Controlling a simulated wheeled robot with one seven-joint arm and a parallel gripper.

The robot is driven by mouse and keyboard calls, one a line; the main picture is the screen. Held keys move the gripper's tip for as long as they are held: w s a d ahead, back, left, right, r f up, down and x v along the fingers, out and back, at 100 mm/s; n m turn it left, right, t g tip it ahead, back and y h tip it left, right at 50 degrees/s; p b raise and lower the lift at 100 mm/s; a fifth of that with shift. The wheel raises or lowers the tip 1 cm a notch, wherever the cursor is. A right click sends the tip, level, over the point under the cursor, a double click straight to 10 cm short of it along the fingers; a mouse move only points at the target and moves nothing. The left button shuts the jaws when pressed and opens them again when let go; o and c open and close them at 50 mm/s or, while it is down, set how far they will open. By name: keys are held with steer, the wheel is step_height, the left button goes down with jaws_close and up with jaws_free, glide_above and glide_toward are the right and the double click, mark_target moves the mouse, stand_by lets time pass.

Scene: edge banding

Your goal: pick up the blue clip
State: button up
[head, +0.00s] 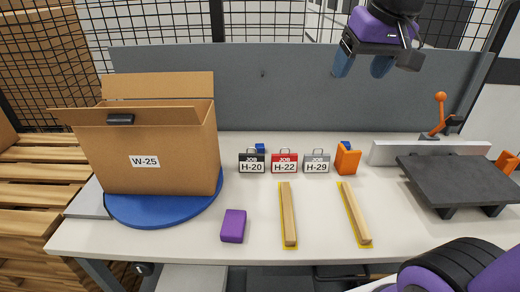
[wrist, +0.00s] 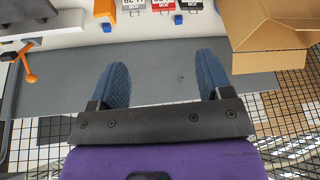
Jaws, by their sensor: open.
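Two small blue pieces, either of which may be the blue clip, are on the white table. One (head: 260,148) sits behind the black H-20 tag; it also shows in the wrist view (wrist: 178,19). The other (head: 345,144) is partly hidden behind an orange block (head: 347,160) and also shows in the wrist view (wrist: 107,28). My gripper (head: 362,66) is open and empty, raised well above the table near the grey back panel. In the wrist view its two blue fingers (wrist: 162,68) are wide apart, with nothing between them.
Black, red and grey JOB tags (head: 285,162) stand mid-table. A cardboard box (head: 185,160) rests on a blue disc (head: 150,208) at left. A purple block (head: 233,226) and two wooden strips (head: 288,215) lie in front. A dark platform (head: 460,180) stands at right.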

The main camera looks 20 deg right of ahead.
steer(key=w+f+g, duration=0.1)
steer(key=w+f, duration=0.1)
steer(key=w, duration=1.3)
steer(key=m+g, duration=0.1)
steer(key=g, duration=0.2)
glide_above(260, 145)
steer(key=shift+h, duration=0.3)
step_height(260, 145, down, 35)
steer(key=shift+s+r, duration=0.1)
step_height(260, 145, down, 10)
steer(key=shift+a+f, duration=0.1)
steer(key=shift+f, duration=0.15)
steer(key=shift+m, duration=0.3)
steer(key=c, duration=1)
